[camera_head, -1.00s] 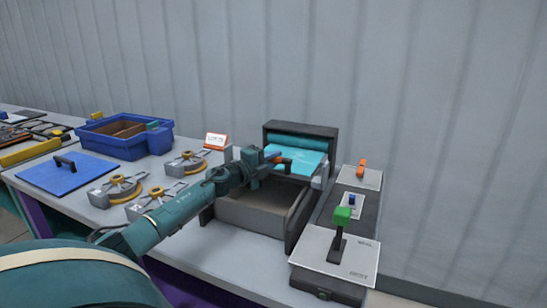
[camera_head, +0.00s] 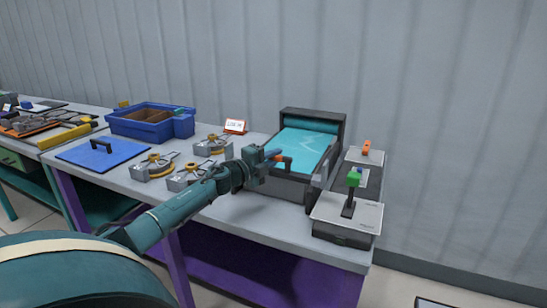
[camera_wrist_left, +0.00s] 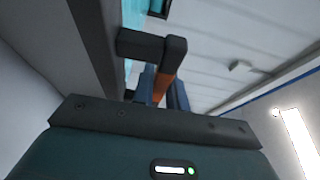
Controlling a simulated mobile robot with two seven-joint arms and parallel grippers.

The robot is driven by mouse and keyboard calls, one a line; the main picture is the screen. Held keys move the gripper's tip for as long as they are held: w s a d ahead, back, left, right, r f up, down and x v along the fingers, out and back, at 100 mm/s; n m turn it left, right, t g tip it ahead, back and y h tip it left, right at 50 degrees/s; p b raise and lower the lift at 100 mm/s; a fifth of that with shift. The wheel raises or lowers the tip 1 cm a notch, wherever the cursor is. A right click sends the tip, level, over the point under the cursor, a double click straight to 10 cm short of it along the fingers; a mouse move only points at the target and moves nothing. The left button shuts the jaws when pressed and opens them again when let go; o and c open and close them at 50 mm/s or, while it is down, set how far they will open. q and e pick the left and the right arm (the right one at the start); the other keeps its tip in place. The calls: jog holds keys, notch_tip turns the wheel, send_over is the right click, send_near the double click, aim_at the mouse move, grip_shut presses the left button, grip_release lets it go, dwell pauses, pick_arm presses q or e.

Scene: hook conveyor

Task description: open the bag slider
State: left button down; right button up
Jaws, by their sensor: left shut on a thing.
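The bag unit is a dark open-topped box (camera_head: 316,115) on the table, with a teal sheet (camera_head: 310,150) spread across its top. The slider's handle, dark with an orange part (camera_head: 286,160), is at the front end of the sheet, near the box's front edge. My left gripper (camera_head: 274,157) reaches in from the left and is shut on this handle. In the left wrist view, the orange part (camera_wrist_left: 162,86) sits between the blue fingers, beside a dark bracket (camera_wrist_left: 138,44). The box's inside is hidden under the sheet. My right gripper is out of view.
A dark station with a green-topped lever (camera_head: 354,178) and an orange knob (camera_head: 366,147) stands right of the box. Several yellow-and-grey clamps (camera_head: 153,166), a blue tray (camera_head: 150,121) and a blue board with a handle (camera_head: 98,153) lie left. The table's front strip is clear.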

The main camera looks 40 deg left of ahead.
pick_arm(q)
jog(key=shift+s, duration=0.1)
dwell(0.3)
jog(key=c, duration=1.4)
grip_release()
jog(key=shift+s, duration=0.1)
jog(key=shift+s+f, duration=0.1)
jog(key=shift+s, duration=0.15)
jog(key=s+a, duration=0.1)
jog(key=s, duration=1.1)
jog(key=shift+s, duration=0.2)
